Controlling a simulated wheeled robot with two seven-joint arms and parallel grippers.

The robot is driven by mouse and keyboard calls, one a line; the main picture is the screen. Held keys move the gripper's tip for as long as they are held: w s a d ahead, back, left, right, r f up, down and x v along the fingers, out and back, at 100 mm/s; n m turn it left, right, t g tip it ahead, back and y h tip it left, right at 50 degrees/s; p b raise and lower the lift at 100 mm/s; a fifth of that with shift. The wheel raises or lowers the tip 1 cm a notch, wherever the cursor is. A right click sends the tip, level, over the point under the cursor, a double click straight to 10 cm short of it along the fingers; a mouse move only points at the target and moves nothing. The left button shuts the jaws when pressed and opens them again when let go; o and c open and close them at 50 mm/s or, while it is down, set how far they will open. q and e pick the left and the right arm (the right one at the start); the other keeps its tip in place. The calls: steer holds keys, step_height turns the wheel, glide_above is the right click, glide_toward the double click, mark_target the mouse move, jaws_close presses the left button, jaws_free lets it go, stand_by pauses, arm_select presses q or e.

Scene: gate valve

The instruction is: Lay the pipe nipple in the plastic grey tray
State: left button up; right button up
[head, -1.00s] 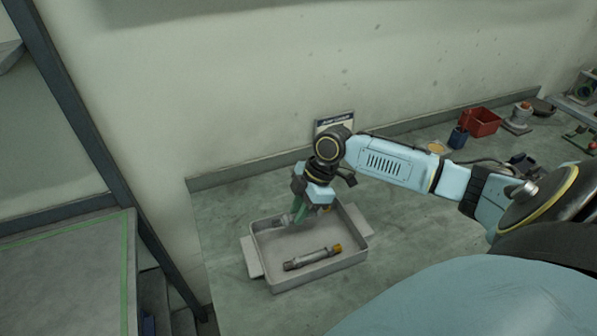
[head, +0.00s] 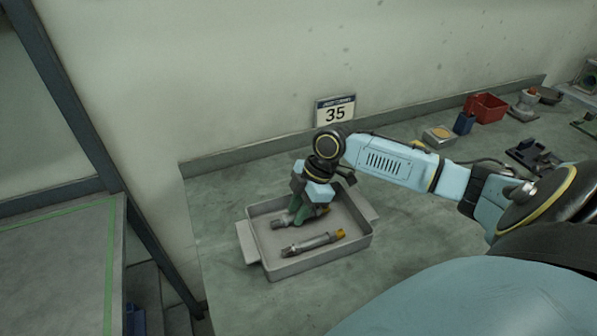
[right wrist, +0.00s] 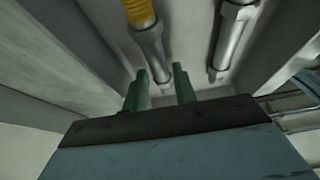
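The plastic grey tray (head: 357,253) stands on the bench. A grey pipe piece with a yellow end (head: 313,243) lies across its near part. A second grey piece (head: 279,223) lies further back in the tray, partly hidden by my right gripper (head: 298,218). In the right wrist view, a yellow-ended pipe (right wrist: 149,40) runs down to between the green fingers of my right gripper (right wrist: 160,75), which look apart with small gaps beside it. Another grey pipe (right wrist: 230,42) lies to the right of the fingers. I cannot tell which piece is the nipple. My left gripper is out of view.
A sign reading 35 (head: 335,111) stands by the wall behind the tray. The bench left of the tray is bare.

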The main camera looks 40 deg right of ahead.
steer(key=o, duration=0.3)
steer(key=v, duration=1.3)
steer(key=shift+r+p, duration=0.2)
steer(key=shift+p, duration=0.2)
steer(key=shift+s, duration=0.15)
